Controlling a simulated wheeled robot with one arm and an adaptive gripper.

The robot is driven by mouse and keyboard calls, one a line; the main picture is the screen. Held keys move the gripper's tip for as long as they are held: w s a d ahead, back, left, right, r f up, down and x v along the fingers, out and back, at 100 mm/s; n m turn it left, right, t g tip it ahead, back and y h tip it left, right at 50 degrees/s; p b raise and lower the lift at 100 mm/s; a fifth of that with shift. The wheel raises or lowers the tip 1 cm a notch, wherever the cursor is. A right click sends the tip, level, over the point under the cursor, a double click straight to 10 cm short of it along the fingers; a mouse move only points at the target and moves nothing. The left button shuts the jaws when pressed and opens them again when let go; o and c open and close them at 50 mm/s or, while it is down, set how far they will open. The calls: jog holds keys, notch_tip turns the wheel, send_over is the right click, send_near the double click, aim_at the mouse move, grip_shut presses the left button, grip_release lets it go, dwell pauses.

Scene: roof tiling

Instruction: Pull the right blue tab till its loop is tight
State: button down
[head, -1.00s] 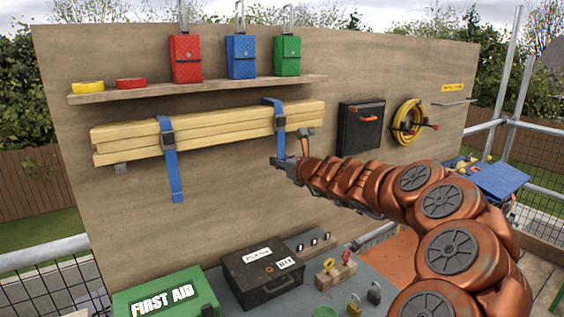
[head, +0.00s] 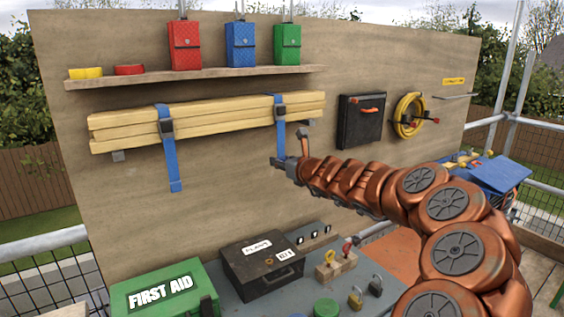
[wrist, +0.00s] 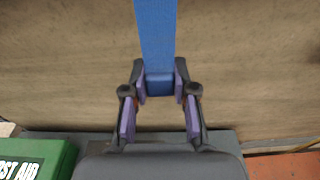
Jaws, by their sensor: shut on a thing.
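The right blue strap (head: 280,138) runs around a stack of pale planks (head: 222,117) on the board, with a dark buckle (head: 280,111) on its front. Its blue tab (wrist: 158,84) hangs below the buckle and lies between my fingers in the wrist view. My gripper (wrist: 159,88) is shut on this tab, below the planks; in the head view my gripper (head: 281,163) is small and partly hides the tab's end. The strap tail is straight. The right loop looks close against the planks. The left blue strap (head: 171,160) has its own buckle and hangs free.
A shelf (head: 200,76) with bags and tape rolls is above the planks. A black box (head: 361,121) and a yellow hose (head: 409,115) hang to the right. Below stand a first aid box (head: 165,290), a dark case (head: 262,265) and padlocks.

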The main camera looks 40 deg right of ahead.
jog(key=c, duration=0.8)
grip_release()
jog(key=shift+c, duration=0.2)
jog(key=o, duration=0.5)
jog(key=shift+s, duration=0.1)
jog(key=s, duration=0.5)
jog(key=shift+s+a, duration=0.2)
jog(key=shift+s, duration=0.2)
